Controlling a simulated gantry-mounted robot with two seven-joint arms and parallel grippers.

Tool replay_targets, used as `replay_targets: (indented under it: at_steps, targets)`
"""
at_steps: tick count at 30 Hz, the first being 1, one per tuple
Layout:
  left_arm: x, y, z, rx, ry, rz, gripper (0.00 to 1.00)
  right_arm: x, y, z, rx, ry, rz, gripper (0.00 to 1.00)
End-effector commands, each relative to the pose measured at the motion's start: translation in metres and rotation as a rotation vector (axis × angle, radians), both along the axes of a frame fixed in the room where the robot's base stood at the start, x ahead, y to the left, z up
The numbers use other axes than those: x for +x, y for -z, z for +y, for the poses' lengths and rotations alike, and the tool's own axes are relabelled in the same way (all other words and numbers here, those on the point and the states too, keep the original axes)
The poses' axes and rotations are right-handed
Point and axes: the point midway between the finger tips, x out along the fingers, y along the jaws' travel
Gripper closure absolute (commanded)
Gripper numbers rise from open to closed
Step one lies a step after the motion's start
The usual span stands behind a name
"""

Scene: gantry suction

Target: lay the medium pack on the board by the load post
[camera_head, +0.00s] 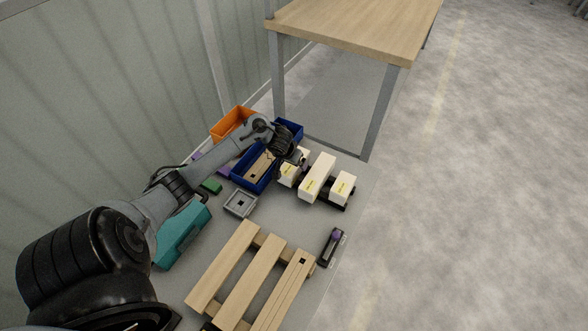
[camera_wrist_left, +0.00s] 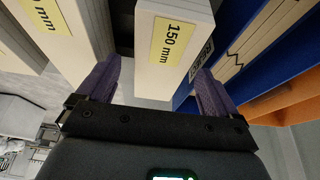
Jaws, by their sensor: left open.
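Three white packs with yellow labels stand in a row on a dark rack: a left pack (camera_head: 287,175), a long middle pack (camera_head: 317,178) and a shorter right pack (camera_head: 342,187). I cannot tell from the head view which is the medium one. My left gripper (camera_head: 301,158) is open over the left pack. In the left wrist view the pack labelled 150 mm (camera_wrist_left: 170,60) lies between the two purple fingers (camera_wrist_left: 155,95), with no clear contact. Slatted wooden boards (camera_head: 251,278) lie near the front; the right one has a black square. I cannot identify the load post with certainty.
A blue bin (camera_head: 246,185) holding wooden pieces stands left of the packs, an orange bin (camera_head: 230,122) behind it. A grey square tray (camera_head: 240,204), a teal case (camera_head: 183,238) and a small dark device (camera_head: 332,246) surround the boards. A wooden table (camera_head: 355,25) stands beyond.

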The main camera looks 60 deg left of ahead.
Motion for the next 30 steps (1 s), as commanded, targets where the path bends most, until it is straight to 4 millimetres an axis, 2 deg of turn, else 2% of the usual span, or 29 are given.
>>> replay_targets:
  at_steps: [13, 26, 30]
  targets:
    - [0.016, 0.04, 0.01, -0.001, 0.0, 0.002, 0.06, 0.0, 0.044, 0.0, 0.001, 0.001, 0.0, 0.57]
    - [0.02, 0.046, 0.012, 0.001, 0.001, 0.001, 0.06, 0.0, 0.048, 0.0, 0.001, 0.001, 0.0, 0.57]
    - [0.02, 0.046, 0.012, 0.001, 0.001, 0.002, 0.26, 0.0, 0.048, 0.0, 0.0, 0.001, 0.0, 0.57]
